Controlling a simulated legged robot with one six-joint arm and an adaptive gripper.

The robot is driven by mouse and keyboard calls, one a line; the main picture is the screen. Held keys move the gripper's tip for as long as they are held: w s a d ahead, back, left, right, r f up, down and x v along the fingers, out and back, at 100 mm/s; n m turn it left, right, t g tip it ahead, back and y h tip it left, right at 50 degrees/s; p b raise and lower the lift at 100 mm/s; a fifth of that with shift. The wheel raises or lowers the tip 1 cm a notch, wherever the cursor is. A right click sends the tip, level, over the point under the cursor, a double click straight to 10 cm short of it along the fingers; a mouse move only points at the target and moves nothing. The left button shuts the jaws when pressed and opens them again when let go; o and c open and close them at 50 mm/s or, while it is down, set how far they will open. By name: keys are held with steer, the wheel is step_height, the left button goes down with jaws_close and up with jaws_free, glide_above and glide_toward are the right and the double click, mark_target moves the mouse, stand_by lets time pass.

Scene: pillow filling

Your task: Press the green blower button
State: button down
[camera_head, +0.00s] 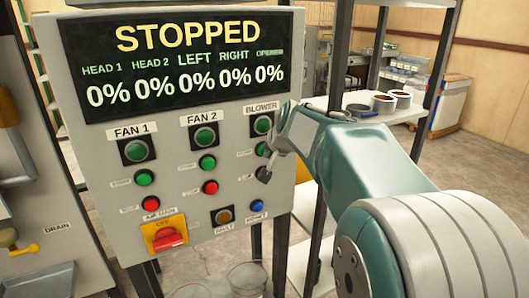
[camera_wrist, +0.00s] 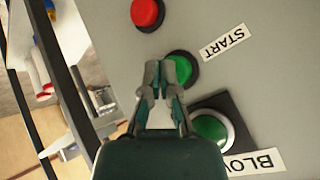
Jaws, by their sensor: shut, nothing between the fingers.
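The green blower start button (camera_wrist: 182,68) sits on the panel beside a START label in the wrist view. In the head view it (camera_head: 261,149) is in the blower column, partly covered by my gripper. My gripper (camera_wrist: 162,70) is shut and empty. Its fingertips overlap the button's left edge in the wrist view; I cannot tell if they touch it. In the head view my gripper (camera_head: 268,162) is in front of the blower column. A larger green blower lamp (camera_wrist: 211,129) in a dark square lies near the BLOWER label (camera_wrist: 254,164).
A red button (camera_wrist: 147,13) is on the other side of the start button. The display (camera_head: 180,65) reads STOPPED with 0% values. Fan 1 and fan 2 buttons (camera_head: 207,162) and a red switch on a yellow plate (camera_head: 166,237) share the panel. A dark post (camera_head: 336,60) stands right.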

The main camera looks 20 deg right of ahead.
steer(key=shift+w, duration=0.4)
stand_by(0.5)
steer(key=shift+s, duration=0.9)
steer(key=shift+s, duration=0.1)
steer(key=s, duration=0.4)
steer(key=shift+s+d, duration=0.1)
steer(key=shift+s, duration=0.3)
stand_by(0.5)
steer(key=s+a+f+n+g, duration=0.1)
steer(key=s+a+f+n, duration=0.3)
steer(key=s+a, duration=0.3)
steer(key=s+a+f+n+g, duration=0.2)
steer(key=s+a+f+n, duration=0.2)
steer(key=s, duration=1.2)
steer(key=a, duration=0.3)
steer(key=shift+s+a+f+y, duration=0.2)
steer(key=shift+a+f+y, duration=0.1)
steer(key=shift+a, duration=0.05)
